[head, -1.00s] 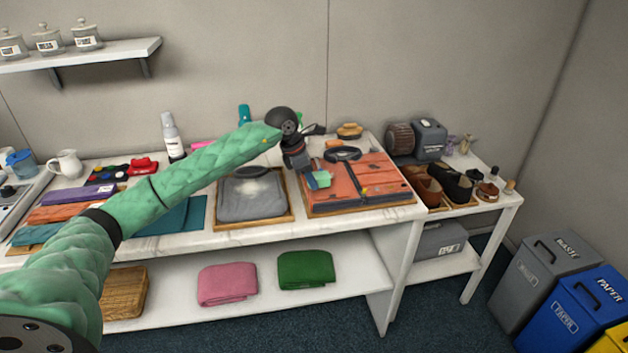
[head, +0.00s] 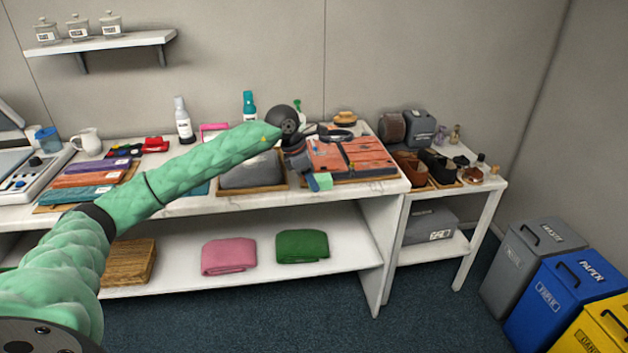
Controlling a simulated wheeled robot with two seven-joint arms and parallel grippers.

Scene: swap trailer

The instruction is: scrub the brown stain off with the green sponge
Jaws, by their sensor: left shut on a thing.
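My left gripper (head: 309,172) reaches over the counter from the left, shut on the green sponge (head: 324,182). The sponge is at the front left corner of an orange-brown leather-like piece (head: 362,162) on a wooden board. Whether the sponge touches the board or hovers is unclear. I cannot make out the brown stain; the gripper covers part of the orange piece's left side. My right gripper is not in view.
A lower side table (head: 485,186) holds shoes. Pink (head: 229,257) and green (head: 302,247) folded cloths lie on the shelf below. Bins (head: 577,290) stand at right.

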